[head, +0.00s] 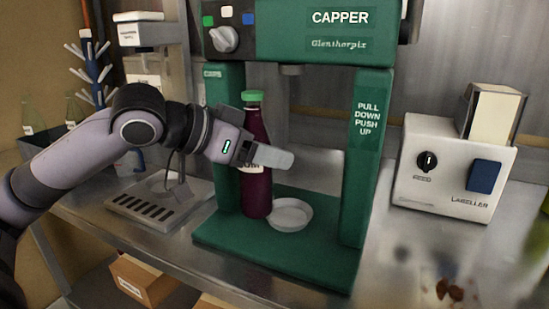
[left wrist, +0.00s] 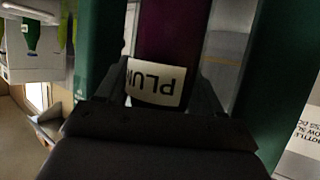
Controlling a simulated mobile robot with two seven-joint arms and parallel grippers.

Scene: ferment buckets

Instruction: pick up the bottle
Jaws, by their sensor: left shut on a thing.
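The bottle (head: 257,185) is dark purple with a green cap and stands upright on the base of the green capper (head: 351,190). In the left wrist view the fingers (left wrist: 168,90) flank the label. My right gripper is in neither view.
A small white dish (head: 290,214) sits on the capper base just right of the bottle. The capper's posts and head surround the bottle. A white labeller (head: 452,170) stands to the right. A grey drip tray (head: 158,204) lies to the left, beside a bottle-drying rack (head: 90,68).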

